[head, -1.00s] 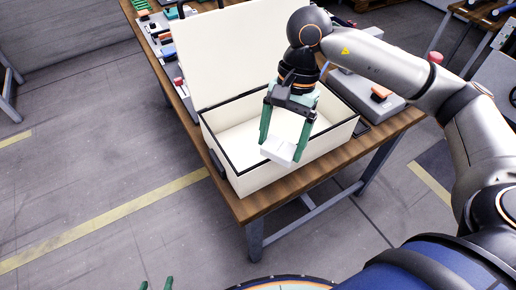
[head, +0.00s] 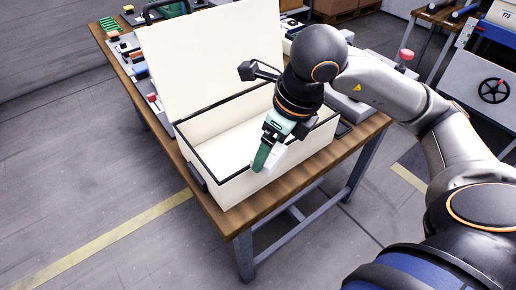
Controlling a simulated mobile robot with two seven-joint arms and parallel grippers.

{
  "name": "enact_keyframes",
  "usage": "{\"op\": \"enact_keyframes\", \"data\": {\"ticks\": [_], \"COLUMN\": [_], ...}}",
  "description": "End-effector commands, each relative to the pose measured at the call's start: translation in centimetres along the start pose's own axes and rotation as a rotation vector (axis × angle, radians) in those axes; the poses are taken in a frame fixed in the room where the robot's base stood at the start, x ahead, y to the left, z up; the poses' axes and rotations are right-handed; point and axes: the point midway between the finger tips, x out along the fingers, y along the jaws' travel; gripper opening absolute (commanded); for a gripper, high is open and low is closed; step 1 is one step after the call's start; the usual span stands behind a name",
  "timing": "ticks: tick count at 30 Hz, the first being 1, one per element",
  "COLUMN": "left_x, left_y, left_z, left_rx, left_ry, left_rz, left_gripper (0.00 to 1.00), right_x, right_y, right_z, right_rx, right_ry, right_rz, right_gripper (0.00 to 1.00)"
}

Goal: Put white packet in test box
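The white test box (head: 235,187) stands on the wooden table with its lid (head: 210,60) raised at the back. My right gripper (head: 267,157) is tilted down at the front right part of the box opening. Its green finger hides part of the white packet (head: 277,157), which is held between the fingers. The packet is at the height of the box's front rim; I cannot tell whether it is inside the rim or just above it. The visible box floor at the left is empty. My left gripper is not in view.
The wooden table (head: 258,217) carries devices along its left side (head: 135,65) and a grey device with a red knob (head: 405,54) behind my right arm. The box's front and side walls and upright lid are obstacles. The floor in front of the table is clear.

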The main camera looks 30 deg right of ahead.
Motion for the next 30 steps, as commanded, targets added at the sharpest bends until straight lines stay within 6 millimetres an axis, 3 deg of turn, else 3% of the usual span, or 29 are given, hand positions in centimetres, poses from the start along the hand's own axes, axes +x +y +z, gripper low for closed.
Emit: {"op": "enact_keyframes", "data": {"ticks": [6,13,23,30], "left_x": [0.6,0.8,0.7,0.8], "left_y": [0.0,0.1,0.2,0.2], "left_z": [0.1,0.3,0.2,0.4], "left_rx": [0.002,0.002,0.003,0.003], "left_ry": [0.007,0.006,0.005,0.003], "left_rz": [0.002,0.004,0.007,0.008], "left_gripper": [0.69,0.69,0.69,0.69], "right_x": [-0.1,0.7,5.3,9.9], "right_y": [-0.3,-1.4,-7.3,-9.8], "right_z": [-0.3,0.1,4.1,5.1], "right_rx": [0.23,0.314,0.316,0.31], "right_ry": [-0.002,0.004,0.007,0.005], "right_rz": [-0.063,-0.083,-0.084,-0.083], "right_gripper": [0.29,0.29,0.29,0.29]}}
